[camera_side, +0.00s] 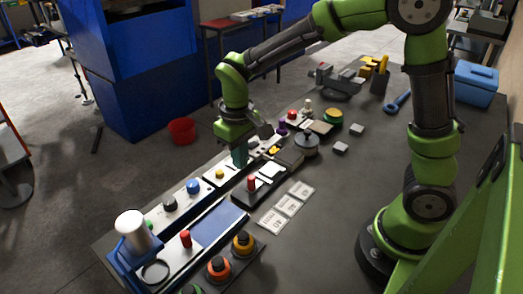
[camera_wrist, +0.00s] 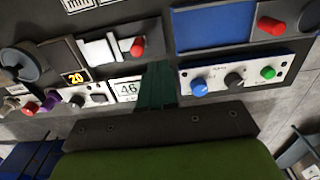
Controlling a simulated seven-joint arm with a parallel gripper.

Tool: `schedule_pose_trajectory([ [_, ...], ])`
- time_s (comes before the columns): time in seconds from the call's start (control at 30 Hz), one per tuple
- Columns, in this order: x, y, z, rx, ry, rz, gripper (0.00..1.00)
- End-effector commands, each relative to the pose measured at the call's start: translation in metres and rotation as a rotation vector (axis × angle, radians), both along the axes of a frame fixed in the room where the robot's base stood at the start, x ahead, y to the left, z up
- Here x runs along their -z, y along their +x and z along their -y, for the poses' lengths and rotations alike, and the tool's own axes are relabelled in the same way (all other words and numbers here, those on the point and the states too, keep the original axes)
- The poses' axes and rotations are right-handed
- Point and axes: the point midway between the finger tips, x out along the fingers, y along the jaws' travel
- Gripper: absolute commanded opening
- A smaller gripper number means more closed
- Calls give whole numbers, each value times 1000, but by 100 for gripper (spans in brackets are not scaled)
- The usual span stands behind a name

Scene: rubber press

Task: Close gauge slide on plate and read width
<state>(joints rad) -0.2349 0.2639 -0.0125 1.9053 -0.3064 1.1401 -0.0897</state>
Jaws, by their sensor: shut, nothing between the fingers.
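The gauge (camera_side: 262,188) is a dark base with a red knob (camera_side: 251,184) on its slide and a pale block beside the knob. In the wrist view the red knob (camera_wrist: 137,46) stands at the right end of the pale slide (camera_wrist: 100,48). A small display reading 46 (camera_wrist: 127,89) sits below the gauge in that view. My gripper (camera_side: 240,160) has teal fingers, shut and empty. It points down just behind the red knob, apart from it, over the row of white panels. In the wrist view the fingers (camera_wrist: 158,84) hide part of the panel next to the display.
A display reading 20 (camera_wrist: 75,78) is near a purple knob. A blue-topped tray (camera_side: 215,222) with a red knob (camera_side: 186,238) lies nearer the camera. White labelled cards (camera_side: 287,205) lie right of the gauge. A round grey weight (camera_side: 306,143) stands beyond. The table's right middle is clear.

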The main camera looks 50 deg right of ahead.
Motion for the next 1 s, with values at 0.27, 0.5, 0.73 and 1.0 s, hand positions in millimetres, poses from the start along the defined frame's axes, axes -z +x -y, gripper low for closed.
schedule_pose_trajectory([
  [0.27,0,0,0,0,0,0,0],
  [0.5,0,0,0,0,0,0,0],
  [0.73,0,0,0,0,0,0,0],
  [1.0,-13,-27,4,66,63,55,0],
])
